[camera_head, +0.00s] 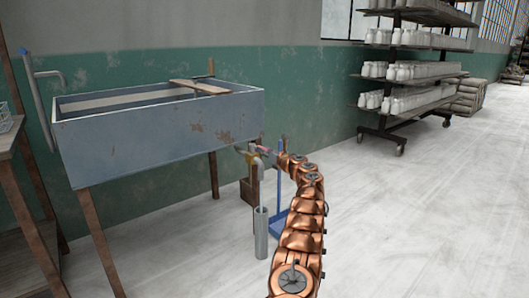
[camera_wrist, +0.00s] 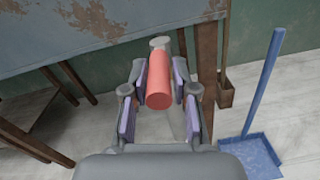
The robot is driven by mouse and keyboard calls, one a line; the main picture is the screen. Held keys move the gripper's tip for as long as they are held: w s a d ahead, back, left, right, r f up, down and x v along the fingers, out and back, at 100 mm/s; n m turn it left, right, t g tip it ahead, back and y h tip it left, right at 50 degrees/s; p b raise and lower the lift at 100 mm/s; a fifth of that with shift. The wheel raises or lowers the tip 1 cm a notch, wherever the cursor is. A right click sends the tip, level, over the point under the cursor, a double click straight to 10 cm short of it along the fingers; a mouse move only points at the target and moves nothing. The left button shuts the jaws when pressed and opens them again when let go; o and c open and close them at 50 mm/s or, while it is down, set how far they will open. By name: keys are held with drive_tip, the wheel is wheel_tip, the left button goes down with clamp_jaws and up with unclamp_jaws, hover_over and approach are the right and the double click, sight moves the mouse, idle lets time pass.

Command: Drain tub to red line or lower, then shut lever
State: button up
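The blue-grey tub (camera_head: 150,135) stands on wooden legs at the left in the head view, with rust patches on its front. Its water level and a red line cannot be made out. A tap with a spout (camera_head: 257,163) is at the tub's lower right corner. The red lever handle (camera_wrist: 159,80) lies between my gripper's fingers in the wrist view, pointing toward the palm. My gripper (camera_wrist: 159,100) is open, with purple-padded fingers on both sides of the handle and small gaps visible. In the head view my gripper (camera_head: 277,152) is beside the tap, small and partly hidden.
A grey upright pipe (camera_head: 261,233) stands below the spout. A blue long-handled dustpan (camera_wrist: 252,150) is on the floor right of my gripper. A wooden board (camera_head: 200,86) lies across the tub. A wheeled rack (camera_head: 410,85) of white bottles stands at the back. The right floor is clear.

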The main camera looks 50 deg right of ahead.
drive_tip(key=shift+o, duration=1.4)
drive_tip(key=shift+s+a, duration=0.1)
drive_tip(key=shift+s, duration=0.05)
drive_tip(key=shift+v, duration=1.05)
drive_tip(key=v, duration=0.9)
drive_tip(key=shift+s+r, duration=0.15)
drive_tip(key=shift+s, duration=0.15)
